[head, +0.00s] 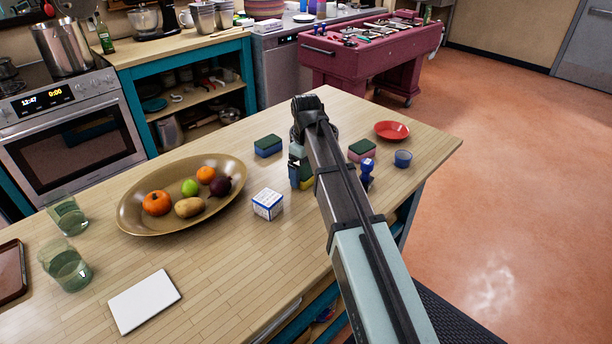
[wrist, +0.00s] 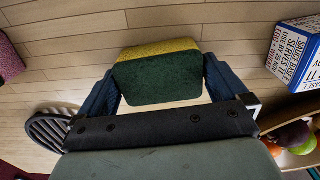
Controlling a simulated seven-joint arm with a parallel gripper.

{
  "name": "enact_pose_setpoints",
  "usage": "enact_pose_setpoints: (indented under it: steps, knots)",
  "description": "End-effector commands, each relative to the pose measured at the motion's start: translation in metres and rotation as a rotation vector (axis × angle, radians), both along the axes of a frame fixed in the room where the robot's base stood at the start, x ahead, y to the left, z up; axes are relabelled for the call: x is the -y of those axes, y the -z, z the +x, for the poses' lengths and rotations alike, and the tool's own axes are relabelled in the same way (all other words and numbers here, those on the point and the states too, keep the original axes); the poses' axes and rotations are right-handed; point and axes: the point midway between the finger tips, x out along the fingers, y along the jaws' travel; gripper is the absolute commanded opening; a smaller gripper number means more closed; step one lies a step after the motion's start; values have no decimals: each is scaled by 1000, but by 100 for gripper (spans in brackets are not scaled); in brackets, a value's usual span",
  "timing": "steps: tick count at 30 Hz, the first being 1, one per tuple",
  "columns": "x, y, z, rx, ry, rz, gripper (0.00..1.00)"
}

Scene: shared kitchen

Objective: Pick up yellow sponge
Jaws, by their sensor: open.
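The yellow sponge (wrist: 157,48) has a dark green scouring top and lies on the wooden counter. In the wrist view it sits between the two blue fingers of my gripper (wrist: 160,76), one on each side, with its green face toward the camera. I cannot tell whether the fingers touch it. In the head view my gripper (head: 300,178) points down at the counter, and a yellow part of the sponge (head: 306,184) shows low beside the fingers. The rest of it is hidden there by my gripper.
A blue sponge (head: 268,148), a pink sponge (head: 361,154), a blue figure-like item (head: 367,172) and a white-blue box (head: 267,206) stand close around. A blue cup (head: 403,159), red plate (head: 392,131) and fruit bowl (head: 137,222) are farther off.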

Motion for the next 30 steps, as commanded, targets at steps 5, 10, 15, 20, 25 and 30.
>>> enact_pose_setpoints:
  steps: [5,10,15,20,25,30]
  knots:
    - [0,7,0,1,0,0,100]
    - [0,6,0,1,0,0,96]
    - [0,6,0,1,0,1,80]
    - [0,6,0,1,0,1,66]
    - [0,6,0,1,0,1,66]
    - [0,-1,1,1,0,0,66]
